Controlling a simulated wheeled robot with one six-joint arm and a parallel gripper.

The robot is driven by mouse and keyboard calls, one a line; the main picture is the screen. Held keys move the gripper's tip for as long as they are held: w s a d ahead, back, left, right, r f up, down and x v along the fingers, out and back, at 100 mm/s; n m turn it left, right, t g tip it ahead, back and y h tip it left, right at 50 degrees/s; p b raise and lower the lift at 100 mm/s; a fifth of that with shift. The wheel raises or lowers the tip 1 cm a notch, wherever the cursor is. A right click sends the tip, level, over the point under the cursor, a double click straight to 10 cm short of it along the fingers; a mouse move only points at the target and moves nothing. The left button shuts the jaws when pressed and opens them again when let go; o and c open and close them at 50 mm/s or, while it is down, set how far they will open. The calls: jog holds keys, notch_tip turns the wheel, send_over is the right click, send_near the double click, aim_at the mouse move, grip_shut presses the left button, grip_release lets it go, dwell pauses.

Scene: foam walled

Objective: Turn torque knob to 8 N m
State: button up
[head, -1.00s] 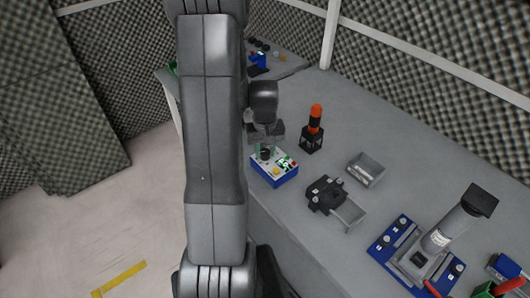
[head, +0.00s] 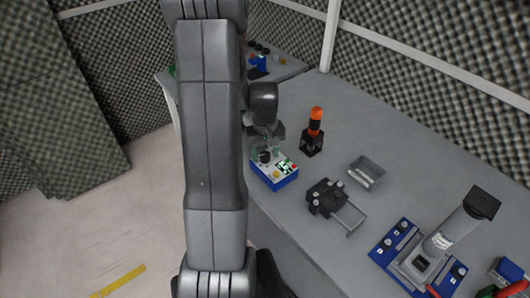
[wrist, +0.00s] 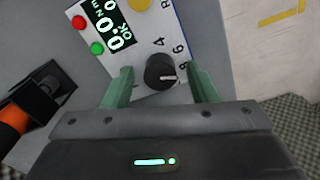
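The torque box is blue with a white top (head: 278,173) and sits near the table's front edge. Its black knob (wrist: 160,72) has a white pointer line aimed to the right, near the 8 in the wrist view. Digits 4, 6 and 8 show around the knob. The lit display (wrist: 110,20) shows zeros and "OK". My gripper (wrist: 161,88) is open, with one green finger on each side of the knob and a gap visible on both sides. In the head view my gripper (head: 264,150) is over the knob end of the box.
On the box are red (wrist: 79,22), green (wrist: 97,48) and yellow (wrist: 139,4) buttons. An orange-and-black tool (head: 315,125) stands in a black holder behind the box. A black fixture (head: 325,197), a grey tray (head: 366,173) and a blue-based station (head: 420,262) lie to the right.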

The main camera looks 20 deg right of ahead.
aim_at(265, 154)
notch_tip(265, 154, up, 14)
jog(key=shift+b, duration=0.3)
dwell(0.4)
jog(key=shift+f, duration=0.15)
notch_tip(265, 154, down, 14)
jog(key=shift+r+p, duration=0.1)
jog(key=shift+p, duration=0.25)
dwell(0.4)
jog(key=shift+r, duration=0.1)
